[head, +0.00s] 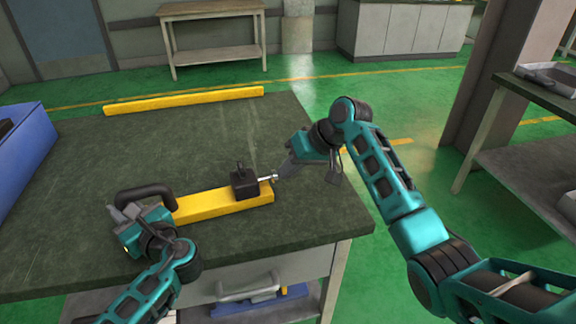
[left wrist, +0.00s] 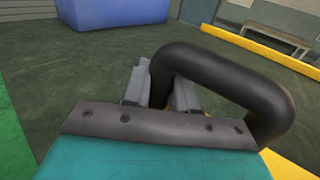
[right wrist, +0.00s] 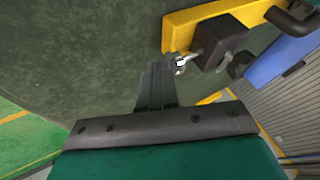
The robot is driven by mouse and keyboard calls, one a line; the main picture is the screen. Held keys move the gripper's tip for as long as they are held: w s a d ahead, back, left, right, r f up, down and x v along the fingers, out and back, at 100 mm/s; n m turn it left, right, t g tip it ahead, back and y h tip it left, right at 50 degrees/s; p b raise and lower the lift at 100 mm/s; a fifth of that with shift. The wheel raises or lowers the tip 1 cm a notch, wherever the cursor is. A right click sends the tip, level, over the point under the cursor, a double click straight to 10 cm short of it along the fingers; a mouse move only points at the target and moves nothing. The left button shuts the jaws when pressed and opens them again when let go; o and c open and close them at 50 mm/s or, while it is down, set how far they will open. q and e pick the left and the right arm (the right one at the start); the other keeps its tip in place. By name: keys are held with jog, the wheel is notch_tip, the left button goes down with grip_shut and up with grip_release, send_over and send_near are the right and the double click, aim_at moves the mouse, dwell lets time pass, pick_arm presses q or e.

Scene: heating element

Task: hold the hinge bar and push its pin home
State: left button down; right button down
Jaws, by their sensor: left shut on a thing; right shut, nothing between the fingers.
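The yellow hinge bar (head: 215,206) lies on the dark table top, with a black loop handle (head: 150,191) at its left end and a dark block (head: 245,184) near its right end. A silver pin (head: 267,178) sticks out of the block's right side; it also shows in the right wrist view (right wrist: 190,57). My left gripper (head: 128,212) is shut on the black handle, whose loop rises beside the fingers in the left wrist view (left wrist: 245,75). My right gripper (head: 281,172) is shut and empty, its tips close to the pin's outer end. I cannot tell whether they touch it.
A long yellow strip (head: 185,101) runs along the table's far edge. A blue bin (head: 22,150) stands at the left. The table top (head: 320,205) is clear in front of the bar and behind it. A shelf unit (head: 530,155) stands at the far right.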

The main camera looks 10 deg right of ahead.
aim_at(273, 175)
jog(key=shift+s+a, duration=0.2)
jog(key=shift+a, duration=1.75)
pick_arm(q)
jog(key=shift+d, duration=0.1)
pick_arm(e)
jog(key=d, duration=0.4)
jog(key=shift+w+d+r, duration=0.1)
jog(key=shift+w+d, duration=0.15)
jog(key=shift+d, duration=0.15)
jog(key=v, duration=0.9)
jog(key=shift+s+r, duration=0.2)
jog(key=shift+r, duration=0.15)
